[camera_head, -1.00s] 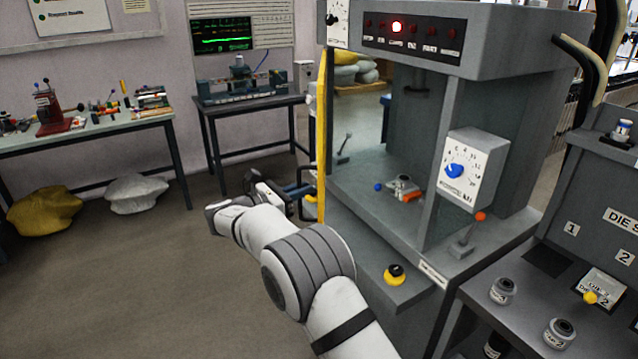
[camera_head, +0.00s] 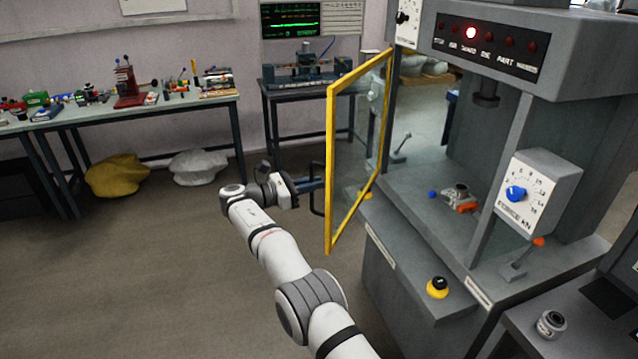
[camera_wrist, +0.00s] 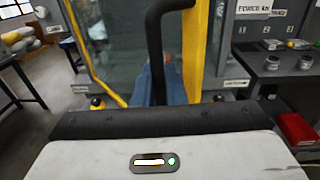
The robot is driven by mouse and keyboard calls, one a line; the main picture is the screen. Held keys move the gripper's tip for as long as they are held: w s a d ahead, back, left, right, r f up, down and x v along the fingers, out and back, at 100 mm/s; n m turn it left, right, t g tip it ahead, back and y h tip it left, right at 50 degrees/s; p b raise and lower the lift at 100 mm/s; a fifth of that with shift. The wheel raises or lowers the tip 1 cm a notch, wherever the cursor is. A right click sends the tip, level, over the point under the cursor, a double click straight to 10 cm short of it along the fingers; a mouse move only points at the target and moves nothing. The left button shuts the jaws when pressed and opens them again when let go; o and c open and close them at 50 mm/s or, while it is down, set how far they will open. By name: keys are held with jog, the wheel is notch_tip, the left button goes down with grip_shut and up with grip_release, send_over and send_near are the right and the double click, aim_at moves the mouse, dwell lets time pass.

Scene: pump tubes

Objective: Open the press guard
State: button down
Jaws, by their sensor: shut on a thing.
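The press guard (camera_head: 329,165) is a yellow-framed clear panel on the left of the grey press. It stands swung outward at an angle from the press front. Its dark handle (camera_head: 316,190) is on the outer side, and in the wrist view the black handle bar (camera_wrist: 155,50) rises in front of the panel. My gripper (camera_head: 312,186) is at the handle and shut on it. In the wrist view the blue fingers (camera_wrist: 160,82) meet around the bar's lower part, partly hidden behind my wrist housing.
A side bench (camera_head: 530,335) is at right. Work tables (camera_head: 150,108) line the back wall.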

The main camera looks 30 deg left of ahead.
jog(key=shift+a, duration=0.1)
dwell(0.4)
jog(key=c, duration=1.6)
grip_release()
jog(key=shift+a, duration=0.15)
jog(key=shift+c, duration=0.2)
